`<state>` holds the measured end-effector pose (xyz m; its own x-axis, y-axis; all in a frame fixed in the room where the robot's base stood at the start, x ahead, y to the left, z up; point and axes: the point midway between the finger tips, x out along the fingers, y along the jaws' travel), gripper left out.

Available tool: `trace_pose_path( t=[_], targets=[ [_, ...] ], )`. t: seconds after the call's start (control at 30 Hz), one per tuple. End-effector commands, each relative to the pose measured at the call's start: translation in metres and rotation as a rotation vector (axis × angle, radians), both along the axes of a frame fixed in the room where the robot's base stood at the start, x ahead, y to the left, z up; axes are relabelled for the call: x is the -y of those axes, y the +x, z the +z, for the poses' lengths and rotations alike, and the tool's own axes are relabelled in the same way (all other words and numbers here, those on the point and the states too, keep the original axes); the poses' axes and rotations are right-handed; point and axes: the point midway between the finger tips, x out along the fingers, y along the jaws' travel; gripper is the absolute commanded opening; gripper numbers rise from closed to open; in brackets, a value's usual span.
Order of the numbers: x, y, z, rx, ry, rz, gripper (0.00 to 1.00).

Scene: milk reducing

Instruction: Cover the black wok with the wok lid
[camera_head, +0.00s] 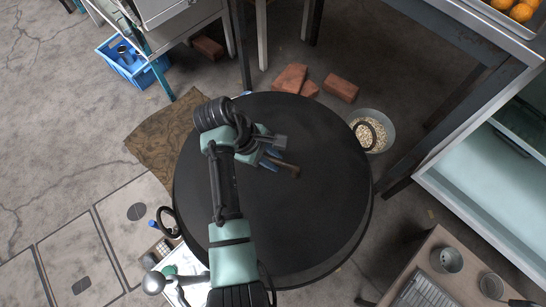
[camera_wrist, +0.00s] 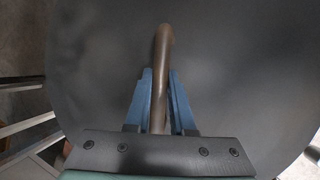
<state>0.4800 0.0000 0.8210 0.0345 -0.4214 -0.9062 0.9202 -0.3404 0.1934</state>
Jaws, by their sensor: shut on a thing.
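The wok lid (camera_head: 325,205) is a large dark round disc that fills the middle of the head view. It also fills most of the wrist view (camera_wrist: 245,85). My gripper (camera_head: 273,161) is shut on the lid's brown handle (camera_head: 287,168); in the wrist view, its blue fingers (camera_wrist: 160,75) stand on both sides of the handle (camera_wrist: 165,45). The black wok is mostly hidden under the lid. A black ring handle (camera_head: 160,217) shows past the lid's left edge and another (camera_head: 374,131) past its right. I cannot tell whether lid and wok touch.
A bowl of pale grains (camera_head: 377,145) stands by the lid's right edge. Red bricks (camera_head: 290,77) lie behind it. A blue crate (camera_head: 130,62) is at the upper left, a metal table (camera_head: 470,90) at the upper right. A brown mat (camera_head: 165,130) lies left.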

Motion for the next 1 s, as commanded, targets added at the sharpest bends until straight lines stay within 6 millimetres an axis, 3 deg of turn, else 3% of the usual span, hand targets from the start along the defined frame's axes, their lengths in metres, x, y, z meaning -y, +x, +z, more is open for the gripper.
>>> trace_pose_path(
  t=[1.0],
  targets=[
    [0.0, 0.001, -0.097, 0.003, -0.001, -0.001, 0.0]
  ],
)
